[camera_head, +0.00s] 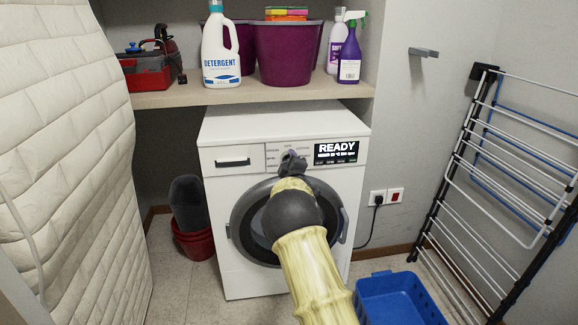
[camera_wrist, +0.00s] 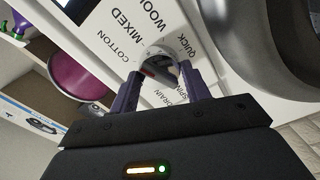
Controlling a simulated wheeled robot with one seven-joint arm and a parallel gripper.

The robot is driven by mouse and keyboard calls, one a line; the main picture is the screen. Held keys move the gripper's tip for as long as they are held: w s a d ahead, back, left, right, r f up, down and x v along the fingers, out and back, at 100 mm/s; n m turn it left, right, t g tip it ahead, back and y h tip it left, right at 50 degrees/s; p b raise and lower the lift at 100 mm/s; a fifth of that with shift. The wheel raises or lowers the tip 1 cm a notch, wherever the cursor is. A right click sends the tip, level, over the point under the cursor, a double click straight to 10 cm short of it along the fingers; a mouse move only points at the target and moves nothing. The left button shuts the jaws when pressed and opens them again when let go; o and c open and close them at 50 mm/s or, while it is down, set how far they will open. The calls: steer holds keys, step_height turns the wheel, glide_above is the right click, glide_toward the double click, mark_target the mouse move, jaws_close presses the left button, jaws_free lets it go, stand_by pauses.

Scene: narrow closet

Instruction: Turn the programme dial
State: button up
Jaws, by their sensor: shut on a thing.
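The white washing machine (camera_head: 285,125) stands under a shelf, its display (camera_head: 336,151) reading READY. The programme dial (camera_wrist: 158,56) is a round, shiny knob on its panel, seen in the wrist view with the labels COTTON, MIXED, QUICK, SPIN and DRAIN around it; WOOL is partly cut off. My gripper (camera_wrist: 160,76) has one purple-grey finger on each side of the dial and is shut on it. In the head view my gripper (camera_head: 291,161) reaches the panel left of the display, and the dial is hidden behind it. The dial's pointer position is not clear.
A detergent bottle (camera_head: 221,52), purple tub (camera_head: 287,55), spray bottle (camera_head: 350,58) and red toolbox (camera_head: 148,75) stand on the shelf (camera_head: 180,98). A blue basket (camera_head: 400,300) and drying rack (camera_head: 500,170) are at right, a padded mattress (camera_head: 65,170) at left.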

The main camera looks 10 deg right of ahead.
steer(key=shift+d+f+n+b, duration=0.15)
steer(key=shift+n+b, duration=1.6)
steer(key=shift+n, duration=1.7)
steer(key=shift+f+n+b, duration=0.15)
steer(key=shift+n+b, duration=1.55)
steer(key=shift+n, duration=1.75)
steer(key=shift+r, duration=0.1)
steer(key=o, duration=1)
